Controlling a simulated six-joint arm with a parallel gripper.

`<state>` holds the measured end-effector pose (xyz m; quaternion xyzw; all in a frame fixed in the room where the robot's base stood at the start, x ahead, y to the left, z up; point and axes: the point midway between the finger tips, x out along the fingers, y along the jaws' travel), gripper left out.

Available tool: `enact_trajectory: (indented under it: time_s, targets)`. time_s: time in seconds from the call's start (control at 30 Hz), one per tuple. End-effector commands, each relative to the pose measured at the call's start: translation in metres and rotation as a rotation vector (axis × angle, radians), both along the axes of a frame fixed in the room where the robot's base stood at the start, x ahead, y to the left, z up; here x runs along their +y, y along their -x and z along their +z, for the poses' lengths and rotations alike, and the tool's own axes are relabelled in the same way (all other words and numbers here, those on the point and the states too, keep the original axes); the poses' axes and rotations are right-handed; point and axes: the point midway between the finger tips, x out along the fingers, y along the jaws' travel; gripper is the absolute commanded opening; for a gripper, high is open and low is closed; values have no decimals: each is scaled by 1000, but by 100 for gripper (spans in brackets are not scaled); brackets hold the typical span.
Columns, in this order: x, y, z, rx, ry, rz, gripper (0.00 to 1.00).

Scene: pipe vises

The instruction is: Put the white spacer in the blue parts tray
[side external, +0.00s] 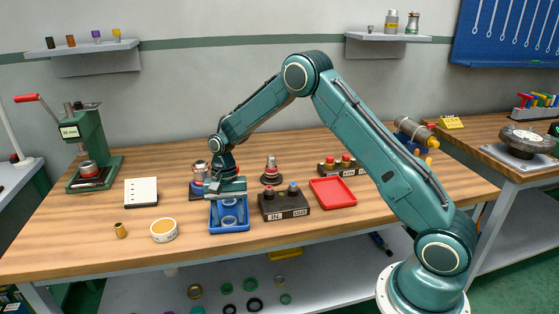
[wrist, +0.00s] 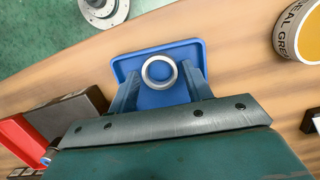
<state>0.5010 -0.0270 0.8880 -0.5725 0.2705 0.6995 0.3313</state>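The white spacer (wrist: 160,72) is a pale ring. In the wrist view it lies flat inside the blue parts tray (wrist: 188,51), near its middle. My gripper (wrist: 162,78) is directly over the tray, pointing down. Its two fingers stand apart, one on each side of the spacer, with a visible gap to it. In the side view the gripper body (side external: 225,188) hides the back of the tray.
A seal grease tin (side external: 164,230) and a brass fitting (side external: 120,230) stand left of the tray. A white perforated block (side external: 141,191) and a green press (side external: 90,145) stand farther left.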

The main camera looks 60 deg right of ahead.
Motion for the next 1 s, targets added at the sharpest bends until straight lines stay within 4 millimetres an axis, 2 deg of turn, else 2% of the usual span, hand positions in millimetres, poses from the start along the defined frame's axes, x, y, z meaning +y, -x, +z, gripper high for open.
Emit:
enact_trajectory:
  time_s: [0.37,0.57,0.77,1.0]
  targets:
    - [0,0,1,1,1,0,60]
    - [-1,-1,9,0,0,0,60]
    - [-4,-4,31,-3,0,0,60]
    - [-11,-9,69,-3,0,0,60]
